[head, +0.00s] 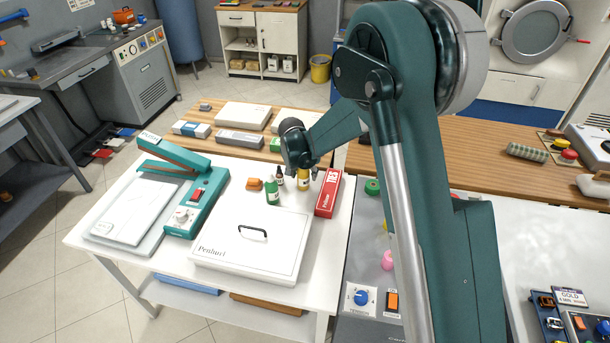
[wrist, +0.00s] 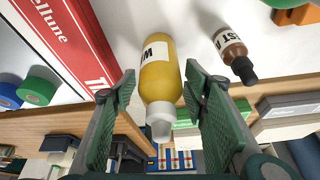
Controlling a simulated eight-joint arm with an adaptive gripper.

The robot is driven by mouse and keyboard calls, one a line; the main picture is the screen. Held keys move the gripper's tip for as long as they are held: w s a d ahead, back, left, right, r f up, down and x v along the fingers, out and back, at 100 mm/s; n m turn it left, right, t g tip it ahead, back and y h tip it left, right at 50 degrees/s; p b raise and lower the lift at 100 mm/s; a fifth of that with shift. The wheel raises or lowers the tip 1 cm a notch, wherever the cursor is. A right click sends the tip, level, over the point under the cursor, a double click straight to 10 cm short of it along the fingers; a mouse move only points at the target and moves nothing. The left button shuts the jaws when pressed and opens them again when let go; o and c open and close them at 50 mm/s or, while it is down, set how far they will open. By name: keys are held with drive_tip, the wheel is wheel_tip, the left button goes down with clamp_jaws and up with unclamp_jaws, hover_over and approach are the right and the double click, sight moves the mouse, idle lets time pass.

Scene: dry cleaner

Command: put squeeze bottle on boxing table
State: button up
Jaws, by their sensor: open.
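The squeeze bottle is yellow with a white cap and a white label (wrist: 158,75); in the head view the yellow bottle (head: 304,183) stands on the white table (head: 326,240), partly hidden by my gripper. My gripper (head: 311,172) is over the back of that table. In the wrist view its two green fingers (wrist: 160,85) are open, one on each side of the bottle, with gaps visible between them and it. I cannot tell which table is the boxing table.
A red box (head: 328,192) stands close to the bottle's right. A brown dropper bottle (head: 280,176), a green bottle (head: 272,192) and an orange item (head: 255,184) are to its left. A white lidded case (head: 252,245) lies in front. A wooden counter (head: 375,158) is behind.

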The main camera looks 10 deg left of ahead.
sight(302, 174)
drive_tip(key=v, duration=0.9)
drive_tip(key=shift+r+p, duration=0.2)
drive_tip(key=shift+p, duration=0.2)
drive_tip(key=shift+d, duration=0.1)
idle(0.4)
drive_tip(key=shift+d+r, duration=0.15)
drive_tip(key=shift+r, duration=0.05)
drive_tip(key=s+d+r, duration=0.5)
drive_tip(key=d+r, duration=0.1)
drive_tip(key=d, duration=0.3)
drive_tip(key=s+d+r+n, duration=0.1)
drive_tip(key=s+d+r, duration=0.4)
drive_tip(key=d+r, duration=0.25)
drive_tip(key=s+d+r, duration=0.5)
drive_tip(key=d+r, duration=0.1)
drive_tip(key=d, duration=0.3)
drive_tip(key=s+d+t, duration=0.1)
drive_tip(key=s+d, duration=0.7)
drive_tip(key=s, duration=0.5)
drive_tip(key=s+d+n+t, duration=0.1)
drive_tip(key=s+d, duration=0.8)
drive_tip(key=s, duration=0.3)
drive_tip(key=shift+s+f+t+y, duration=0.25)
drive_tip(key=shift+s+t+y, duration=0.05)
drive_tip(key=shift+s, duration=0.1)
